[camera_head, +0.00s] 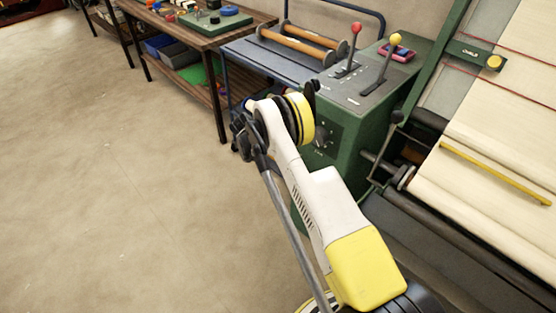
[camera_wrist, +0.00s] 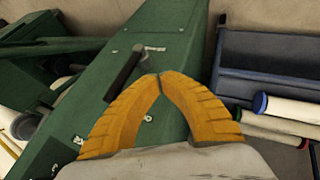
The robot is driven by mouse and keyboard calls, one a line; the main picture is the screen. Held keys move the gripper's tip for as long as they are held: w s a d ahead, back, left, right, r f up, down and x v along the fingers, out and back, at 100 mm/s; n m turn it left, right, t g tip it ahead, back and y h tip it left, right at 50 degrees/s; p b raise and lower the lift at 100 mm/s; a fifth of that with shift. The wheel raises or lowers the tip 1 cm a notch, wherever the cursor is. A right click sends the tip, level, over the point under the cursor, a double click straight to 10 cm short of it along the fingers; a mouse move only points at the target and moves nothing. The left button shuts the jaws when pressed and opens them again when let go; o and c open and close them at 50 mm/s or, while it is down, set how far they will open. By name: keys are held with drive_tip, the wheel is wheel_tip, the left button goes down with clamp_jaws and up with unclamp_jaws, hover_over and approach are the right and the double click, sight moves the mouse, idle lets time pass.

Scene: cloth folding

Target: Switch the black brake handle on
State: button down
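A black handle (camera_wrist: 123,72) stands out from a green panel in the wrist view, slanting from upper right to lower left. I take it for the brake handle. My gripper (camera_wrist: 160,76) has its two orange fingers shut, tips touching, with nothing seen between them. The fingertips appear just right of the handle's middle; I cannot tell whether they touch it. In the head view, the end of my arm is in front of the green machine (camera_head: 355,150), and my fingers are hidden behind the wrist.
On the machine's top are a red-knobbed lever (camera_head: 350,48), a yellow-knobbed lever (camera_head: 384,65) and a red tray (camera_head: 397,53). A blue rack with rollers (camera_head: 300,45) adjoins it. Cloth rolls (camera_wrist: 290,122) lie at right in the wrist view. The floor (camera_head: 110,170) at left is clear.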

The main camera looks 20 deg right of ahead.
drive_tip(key=shift+s+d+r+b, duration=0.1)
drive_tip(key=shift+s+d+b, duration=0.25)
drive_tip(key=shift+s, duration=0.5)
drive_tip(key=shift+s+d+r+b, duration=0.1)
drive_tip(key=shift+s+d+b, duration=0.05)
drive_tip(key=shift+s+d, duration=0.55)
drive_tip(key=shift+s+a, duration=0.1)
drive_tip(key=shift+a, duration=0.05)
